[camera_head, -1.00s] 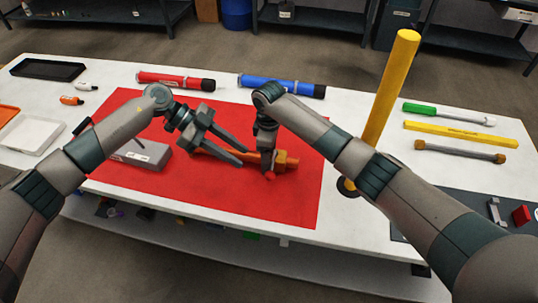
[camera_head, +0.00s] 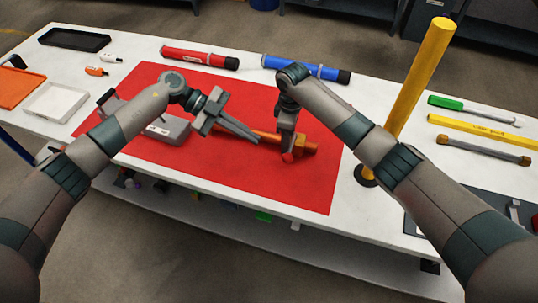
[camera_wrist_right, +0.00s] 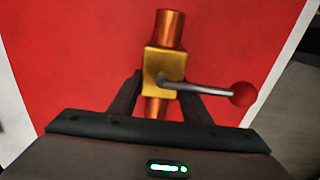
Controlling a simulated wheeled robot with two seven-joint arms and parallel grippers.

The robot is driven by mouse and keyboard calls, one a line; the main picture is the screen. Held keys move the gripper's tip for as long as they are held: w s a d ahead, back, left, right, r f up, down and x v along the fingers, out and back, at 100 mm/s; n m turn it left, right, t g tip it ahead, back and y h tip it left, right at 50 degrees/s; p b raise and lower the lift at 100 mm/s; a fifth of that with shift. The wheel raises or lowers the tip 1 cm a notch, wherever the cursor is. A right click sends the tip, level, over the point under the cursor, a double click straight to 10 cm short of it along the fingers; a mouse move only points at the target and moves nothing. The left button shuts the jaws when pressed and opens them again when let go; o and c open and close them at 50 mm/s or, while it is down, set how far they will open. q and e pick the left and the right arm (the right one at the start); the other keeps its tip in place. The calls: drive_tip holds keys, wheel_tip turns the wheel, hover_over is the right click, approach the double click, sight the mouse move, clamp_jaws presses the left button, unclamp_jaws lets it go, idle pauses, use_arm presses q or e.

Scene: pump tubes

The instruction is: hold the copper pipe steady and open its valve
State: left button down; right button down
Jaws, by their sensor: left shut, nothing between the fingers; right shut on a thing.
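The copper pipe (camera_head: 265,136) is over the red mat, with a brass valve body (camera_wrist_right: 163,62) on it. A grey lever (camera_wrist_right: 205,88) with a red ball end (camera_wrist_right: 243,94) sticks out across the pipe to the right in the right wrist view. My right gripper (camera_wrist_right: 160,88) is shut on the copper pipe at the valve body, one finger on each side. In the head view the right gripper (camera_head: 288,154) partly hides the valve. My left gripper (camera_head: 257,141) is shut and empty, its fingertips close to the pipe's left part. I cannot tell if they touch it.
A grey box (camera_head: 168,128) lies left on the red mat (camera_head: 240,195). Red (camera_head: 200,57) and blue (camera_head: 305,67) tubes lie behind. A yellow post (camera_head: 420,75) stands at the right. White (camera_head: 57,102) and orange (camera_head: 18,88) trays are at the left.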

use_arm(q)
drive_tip(key=a+f+m+h, duration=0.1)
drive_tip(key=a+m, duration=0.1)
drive_tip(key=m, duration=0.1)
drive_tip(key=a+f+m+t+h, duration=0.1)
drive_tip(key=a+f+m+h, duration=0.1)
drive_tip(key=m, duration=0.1)
drive_tip(key=s+a+f+m+h, duration=0.1)
drive_tip(key=a+f+m, duration=0.1)
drive_tip(key=m, duration=0.1)
drive_tip(key=shift+a, duration=0.35)
drive_tip(key=shift+s+a+f+m+t+h, duration=0.1)
drive_tip(key=shift+a+f+m+t+h, duration=0.2)
drive_tip(key=shift+a+m, duration=0.2)
drive_tip(key=shift+s+a+f+m+t+h, duration=0.15)
drive_tip(key=shift+a+m+t+h, duration=0.2)
drive_tip(key=shift+m, duration=0.25)
drive_tip(key=shift+d, duration=0.15)
approach(291, 147)
drive_tip(key=s, duration=0.1)
drive_tip(key=s+d+f, duration=0.2)
drive_tip(key=shift+s+d, duration=0.15)
drive_tip(key=shift+s, duration=0.15)
drive_tip(key=shift+d+r, duration=0.15)
drive_tip(key=shift+d, duration=0.45)
